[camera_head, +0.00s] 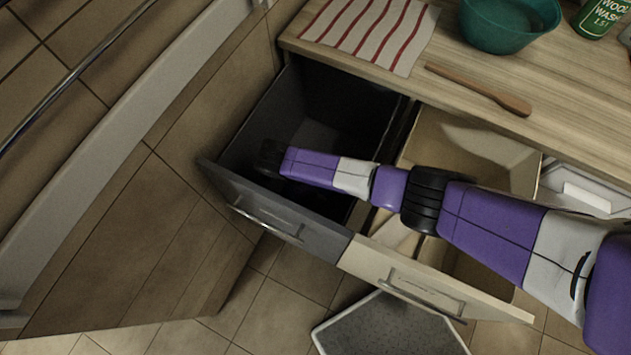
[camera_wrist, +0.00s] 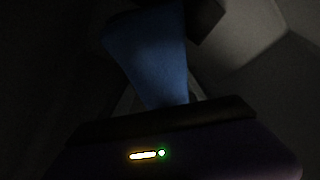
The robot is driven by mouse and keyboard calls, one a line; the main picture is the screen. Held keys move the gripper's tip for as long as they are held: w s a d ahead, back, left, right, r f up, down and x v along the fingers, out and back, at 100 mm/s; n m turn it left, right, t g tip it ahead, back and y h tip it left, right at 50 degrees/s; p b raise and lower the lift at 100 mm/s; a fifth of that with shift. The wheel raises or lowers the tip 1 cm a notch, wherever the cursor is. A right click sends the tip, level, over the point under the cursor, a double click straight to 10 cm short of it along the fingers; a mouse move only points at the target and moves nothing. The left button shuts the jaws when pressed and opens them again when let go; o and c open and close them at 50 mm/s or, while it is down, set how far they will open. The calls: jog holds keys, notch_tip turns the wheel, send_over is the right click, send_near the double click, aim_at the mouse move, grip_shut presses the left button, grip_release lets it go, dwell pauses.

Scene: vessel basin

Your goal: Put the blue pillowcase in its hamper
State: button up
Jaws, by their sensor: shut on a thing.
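The blue pillowcase (camera_wrist: 155,62) shows in the wrist view as a narrow hanging fold of blue cloth. My gripper (camera_head: 270,158) is shut on it; the fingertips are dark and hard to make out. In the head view my gripper is down inside the dark grey pull-out hamper (camera_head: 292,222), near its left front part. The pillowcase cannot be made out in the head view. The cream pull-out hamper (camera_head: 405,275) stands open to the right of the grey one, with my arm crossing above it.
The wooden counter (camera_head: 400,85) behind the hampers bears a red-striped cloth (camera_head: 370,30), a wooden utensil (camera_head: 480,90), a teal basin (camera_head: 508,25) and a green wool wash bottle (camera_head: 598,18). A grey mat-like thing (camera_head: 390,330) lies on the floor in front. Tiled floor shows around it.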

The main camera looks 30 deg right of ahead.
jog(key=shift+f+b, duration=1.25)
jog(key=shift+f, duration=2.25)
jog(key=shift+f, duration=0.4)
jog(key=shift+f+b, duration=0.2)
jog(key=shift+b, duration=0.1)
jog(key=o, duration=1.8)
jog(key=p+v, duration=0.1)
jog(key=v, duration=0.2)
jog(key=p+v, duration=0.1)
jog(key=v, duration=0.4)
jog(key=shift+d+r+p, duration=0.15)
jog(key=shift+r+p, duration=0.25)
jog(key=shift+r, duration=0.05)
